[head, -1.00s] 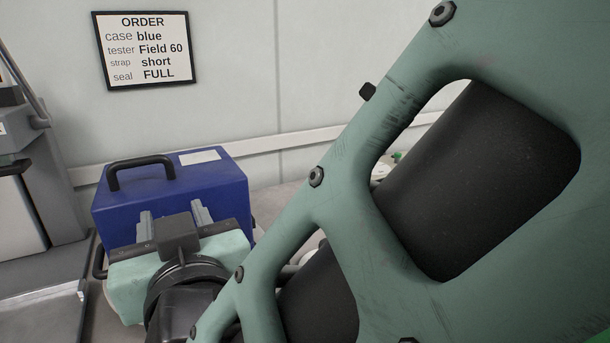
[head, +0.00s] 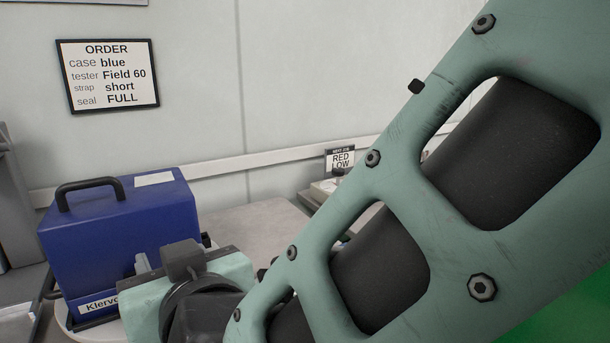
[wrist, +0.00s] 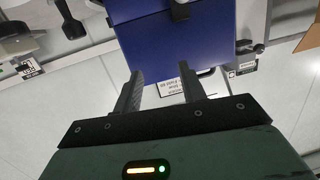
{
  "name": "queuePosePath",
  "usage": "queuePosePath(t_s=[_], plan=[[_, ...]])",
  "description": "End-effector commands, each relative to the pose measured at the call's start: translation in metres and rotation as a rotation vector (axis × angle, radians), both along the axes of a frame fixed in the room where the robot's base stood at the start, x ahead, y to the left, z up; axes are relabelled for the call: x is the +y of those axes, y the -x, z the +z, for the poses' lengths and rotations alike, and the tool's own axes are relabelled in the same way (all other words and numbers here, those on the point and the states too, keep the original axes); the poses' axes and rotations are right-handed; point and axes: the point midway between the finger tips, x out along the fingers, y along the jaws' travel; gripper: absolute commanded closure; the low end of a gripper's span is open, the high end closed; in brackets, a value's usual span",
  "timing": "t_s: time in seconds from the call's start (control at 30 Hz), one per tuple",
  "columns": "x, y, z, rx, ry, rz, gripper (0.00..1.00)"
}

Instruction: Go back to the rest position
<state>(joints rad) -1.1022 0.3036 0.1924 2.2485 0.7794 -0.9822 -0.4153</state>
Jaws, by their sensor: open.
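My gripper (wrist: 163,92) is open in the wrist view, its two fingers apart with nothing between them. A blue case (wrist: 180,40) lies beyond the fingertips there, with a white printed label near its edge. In the head view the blue case (head: 120,235) stands upright at the left, closed, with a black handle on top, a blank white label on the lid and a partly hidden name label on its front. My gripper's body shows in front of the case's right side in the head view. Its fingertips are mostly hidden there.
An order sign (head: 107,76) hangs on the wall, reading case blue, tester Field 60, strap short, seal FULL. Bare grey counter (head: 255,225) lies right of the case. My arm hides much of the right.

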Motion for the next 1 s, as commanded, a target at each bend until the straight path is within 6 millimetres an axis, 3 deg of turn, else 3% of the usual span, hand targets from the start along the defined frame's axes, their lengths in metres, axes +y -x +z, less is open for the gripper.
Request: queuePosePath(t_s=[0.23,0.37,0.57,0.7,1.0], plan=[[-0.020,-0.003,-0.021,0.163,0.081,0.087,0.59],[-0.045,0.002,-0.041,0.304,0.166,0.145,0.59],[-0.110,0.024,-0.079,0.565,0.365,0.201,0.59],[-0.168,0.045,-0.100,0.742,0.520,0.192,0.59],[-0.279,0.090,-0.120,1.038,0.799,0.087,0.59]])
